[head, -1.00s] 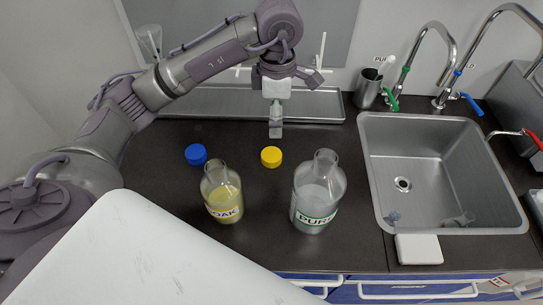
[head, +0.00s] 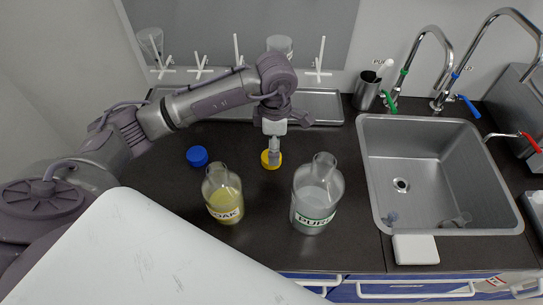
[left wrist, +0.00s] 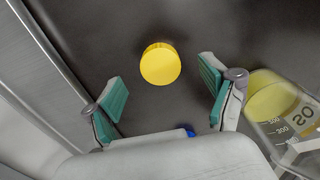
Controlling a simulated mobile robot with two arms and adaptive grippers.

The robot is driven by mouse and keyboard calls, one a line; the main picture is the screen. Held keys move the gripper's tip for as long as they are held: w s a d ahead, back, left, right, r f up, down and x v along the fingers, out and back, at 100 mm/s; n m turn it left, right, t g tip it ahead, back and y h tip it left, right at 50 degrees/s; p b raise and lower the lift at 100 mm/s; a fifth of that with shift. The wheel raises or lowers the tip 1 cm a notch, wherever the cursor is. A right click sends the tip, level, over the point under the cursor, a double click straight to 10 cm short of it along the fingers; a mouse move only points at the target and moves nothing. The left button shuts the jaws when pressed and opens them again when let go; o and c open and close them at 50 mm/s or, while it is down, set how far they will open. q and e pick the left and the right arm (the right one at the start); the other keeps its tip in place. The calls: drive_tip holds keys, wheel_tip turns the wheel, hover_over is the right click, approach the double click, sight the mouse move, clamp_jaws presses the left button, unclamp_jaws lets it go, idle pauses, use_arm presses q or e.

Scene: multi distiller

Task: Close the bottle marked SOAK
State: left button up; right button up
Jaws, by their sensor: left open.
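The SOAK bottle (head: 222,198) stands upright on the dark counter, with yellow liquid inside and no cap on its neck. Part of it also shows at the right edge of the left wrist view (left wrist: 280,115). A yellow cap (head: 266,162) lies on the counter behind and right of it. A blue cap (head: 197,156) lies behind and left of it. My left gripper (head: 273,158) is above the yellow cap. In the left wrist view, its teal-padded fingers (left wrist: 165,88) are open and empty, with the yellow cap (left wrist: 160,64) just beyond their tips. My right gripper is not in view.
A second open bottle (head: 317,203), labelled PURE, stands right of the SOAK bottle. The sink (head: 440,165) with taps is at the right. A long metal tray (head: 325,105) lies along the back wall. The counter around the caps is otherwise clear.

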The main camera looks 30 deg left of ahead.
use_arm(q)
drive_tip(key=shift+a+f+p, duration=0.15)
drive_tip(key=shift+f+p, duration=0.15)
drive_tip(key=shift+f, duration=0.8)
drive_tip(key=shift+a+f+p, duration=0.15)
drive_tip(key=shift+f+p, duration=0.1)
drive_tip(key=shift+f, duration=0.85)
drive_tip(key=c, duration=0.9)
